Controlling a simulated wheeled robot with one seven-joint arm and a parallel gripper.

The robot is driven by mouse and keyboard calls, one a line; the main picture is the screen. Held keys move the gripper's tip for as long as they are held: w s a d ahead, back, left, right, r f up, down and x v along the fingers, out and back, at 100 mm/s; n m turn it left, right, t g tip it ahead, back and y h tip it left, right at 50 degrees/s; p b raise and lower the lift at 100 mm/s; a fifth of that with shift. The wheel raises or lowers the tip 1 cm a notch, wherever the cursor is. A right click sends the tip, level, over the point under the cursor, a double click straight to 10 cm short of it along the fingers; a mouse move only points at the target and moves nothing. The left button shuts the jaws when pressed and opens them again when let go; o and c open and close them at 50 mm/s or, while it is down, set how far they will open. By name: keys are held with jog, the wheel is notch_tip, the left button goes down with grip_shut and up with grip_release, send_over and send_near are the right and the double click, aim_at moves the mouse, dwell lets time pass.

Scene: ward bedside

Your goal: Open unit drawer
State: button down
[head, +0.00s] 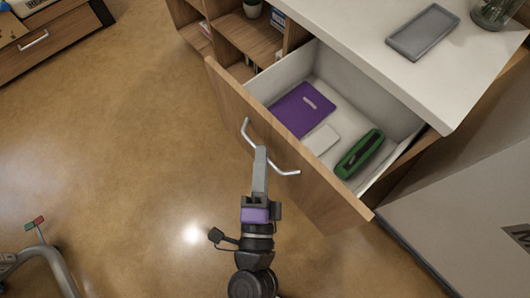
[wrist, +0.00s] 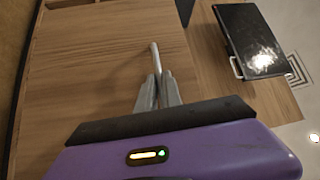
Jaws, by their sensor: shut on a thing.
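The unit drawer (head: 285,160) is pulled well out of the wooden unit, its white inside showing in the head view. In it lie a purple notebook (head: 302,108), a small white item (head: 320,139) and a green case (head: 359,154). My gripper (head: 261,155) is shut on the middle of the silver bar handle (head: 286,171) on the drawer's wooden front. In the wrist view, my gripper's fingers (wrist: 158,90) close around the handle (wrist: 155,58) against the wood front (wrist: 105,60).
The unit's white top (head: 375,40) carries a grey tray (head: 423,32) and a glass vessel (head: 494,14). Open shelves (head: 245,35) stand left of the drawer. Another wooden drawer unit (head: 45,45) is at far left. A metal frame (head: 50,258) stands lower left. The brown floor between is clear.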

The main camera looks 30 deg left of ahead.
jog(key=c, duration=1.5)
grip_release()
jog(key=v, duration=0.8)
